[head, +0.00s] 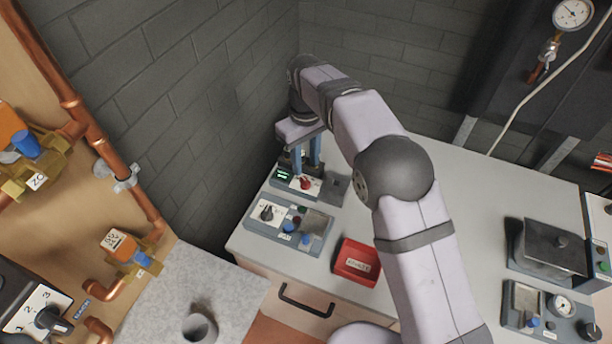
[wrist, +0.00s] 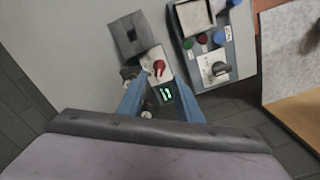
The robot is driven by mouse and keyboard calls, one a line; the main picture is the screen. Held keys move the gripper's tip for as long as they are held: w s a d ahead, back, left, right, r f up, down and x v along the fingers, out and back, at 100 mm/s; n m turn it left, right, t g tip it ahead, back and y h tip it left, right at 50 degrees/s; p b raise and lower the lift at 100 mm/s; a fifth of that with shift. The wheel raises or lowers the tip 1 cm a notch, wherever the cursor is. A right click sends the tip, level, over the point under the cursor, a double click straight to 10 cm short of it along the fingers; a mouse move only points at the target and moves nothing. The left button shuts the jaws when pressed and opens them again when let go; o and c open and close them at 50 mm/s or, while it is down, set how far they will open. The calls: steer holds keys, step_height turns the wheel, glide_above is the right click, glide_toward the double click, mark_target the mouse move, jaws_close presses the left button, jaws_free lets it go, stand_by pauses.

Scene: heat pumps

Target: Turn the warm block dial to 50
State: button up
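A small device carries a red dial (head: 305,183) on a pale plate and a lit green display (head: 282,175). The red dial also shows in the wrist view (wrist: 159,67), with the display (wrist: 166,94) beside it. A grey block (wrist: 131,36) with a dark slot adjoins the dial plate. My gripper (head: 306,165) points down over this device. Its blue fingers are apart, with nothing seen between them; in the wrist view my gripper (wrist: 160,80) frames the display, and the dial lies just beyond the fingertips. I cannot read the display or the dial's scale clearly.
A second panel (head: 318,229) with a black dial and coloured buttons stands in front of the device. A red box (head: 357,262) is near the bench's front edge. A grey wall rises close behind. The bench (head: 470,210) is clear at centre right.

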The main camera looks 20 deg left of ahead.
mark_target(306, 181)
steer(key=shift+d+f+p, duration=0.1)
steer(key=shift+f+p, duration=1.15)
steer(key=shift+f, duration=2.35)
jaws_close()
